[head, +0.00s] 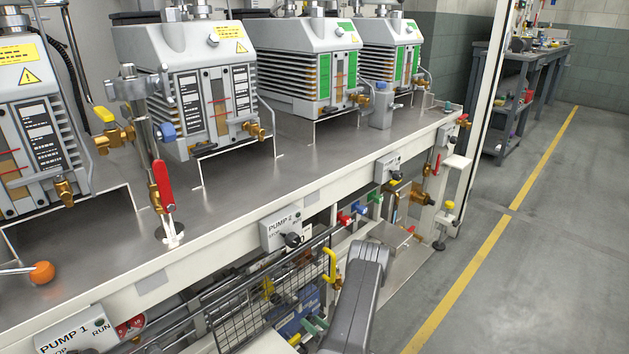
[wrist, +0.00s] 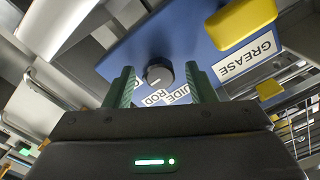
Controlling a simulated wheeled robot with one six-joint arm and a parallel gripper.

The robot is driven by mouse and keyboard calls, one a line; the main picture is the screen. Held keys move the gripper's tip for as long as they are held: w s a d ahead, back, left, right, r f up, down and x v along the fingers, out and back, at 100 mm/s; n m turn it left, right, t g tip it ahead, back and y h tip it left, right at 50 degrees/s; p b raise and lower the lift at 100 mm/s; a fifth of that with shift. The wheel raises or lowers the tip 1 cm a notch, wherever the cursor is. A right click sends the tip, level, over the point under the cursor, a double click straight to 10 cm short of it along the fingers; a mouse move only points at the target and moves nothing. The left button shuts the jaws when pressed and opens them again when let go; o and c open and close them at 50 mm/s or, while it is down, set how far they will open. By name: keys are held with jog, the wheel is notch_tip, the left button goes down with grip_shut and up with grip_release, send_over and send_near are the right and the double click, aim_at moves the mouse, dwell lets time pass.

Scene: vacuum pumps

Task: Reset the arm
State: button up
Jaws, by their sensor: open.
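My gripper (wrist: 160,72) shows in the wrist view with its two green fingers apart. A blue panel (wrist: 200,45) lies beyond the fingers, with a round dark knob (wrist: 158,75) between the fingertips. Whether the fingers touch the panel or knob, I cannot tell. Nothing is visibly held. In the head view my grey arm (head: 357,295) reaches low in front of the bench, beside a blue box (head: 300,312) on the lower level.
A yellow block (wrist: 242,25) and a GREASE label (wrist: 247,58) are by the panel. A wire basket (head: 245,310) is left of my arm. The bench edge with the PUMP 2 switch (head: 282,230) is above. Open floor (head: 540,260) lies right.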

jog(key=n, duration=0.4)
jog(key=shift+p, duration=0.4)
jog(key=n+b, duration=0.1)
jog(key=n, duration=0.6)
jog(key=v, duration=0.6)
jog(key=shift+s+d, duration=0.3)
